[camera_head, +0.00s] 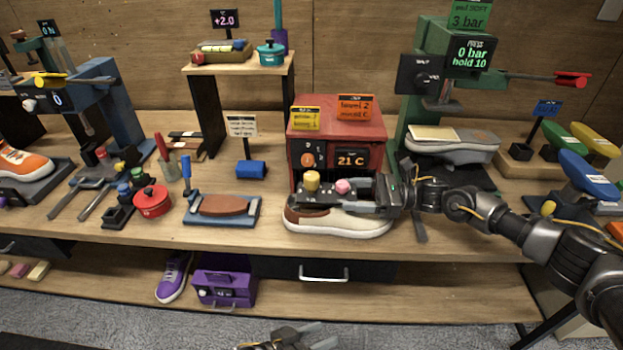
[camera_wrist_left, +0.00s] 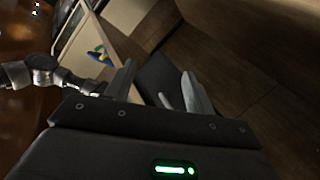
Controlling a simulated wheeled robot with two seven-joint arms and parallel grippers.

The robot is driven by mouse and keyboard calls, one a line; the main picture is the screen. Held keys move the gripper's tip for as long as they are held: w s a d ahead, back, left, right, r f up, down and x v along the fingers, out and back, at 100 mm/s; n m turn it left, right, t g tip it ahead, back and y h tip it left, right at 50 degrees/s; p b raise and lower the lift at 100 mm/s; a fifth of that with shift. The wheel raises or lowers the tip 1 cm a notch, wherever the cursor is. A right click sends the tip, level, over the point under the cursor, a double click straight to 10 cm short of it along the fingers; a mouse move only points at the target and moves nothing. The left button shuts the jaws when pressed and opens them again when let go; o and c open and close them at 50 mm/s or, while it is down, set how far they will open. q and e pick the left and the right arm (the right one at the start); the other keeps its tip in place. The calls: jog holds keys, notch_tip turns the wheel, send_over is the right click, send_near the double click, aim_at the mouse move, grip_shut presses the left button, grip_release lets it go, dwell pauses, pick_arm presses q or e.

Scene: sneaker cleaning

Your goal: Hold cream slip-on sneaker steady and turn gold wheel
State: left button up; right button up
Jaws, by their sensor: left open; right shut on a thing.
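The cream slip-on sneaker (camera_head: 340,224), brown at its left end, lies near the bench's front edge in the head view. A gold wheel (camera_head: 312,180) and a pink knob (camera_head: 343,186) stand just above it. My right gripper (camera_head: 332,204) reaches over the sneaker from the right and is shut, apparently on the sneaker's upper part. The exact contact is hidden by the fingers. My left gripper (camera_head: 300,337) is open and empty, low in front of the bench. Its spread fingers also show in the left wrist view (camera_wrist_left: 155,88); the sneaker is not visible there.
A red heater box (camera_head: 372,128) stands directly behind the sneaker. A green press (camera_head: 437,60) stands behind right. A purple box (camera_head: 225,287) sits on the lower shelf.

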pick_arm(q)
notch_tip(320, 180, up, 8)
jog(key=w+m+h, duration=0.1)
jog(key=w+h, duration=0.1)
jog(key=m+t+y, duration=0.2)
jog(key=m+t, duration=0.1)
jog(key=t, duration=0.2)
send_near(305, 183)
jog(key=x, duration=1.2)
jog(key=shift+s, duration=0.1)
jog(key=c, duration=0.9)
jog(key=shift+c, duration=0.2)
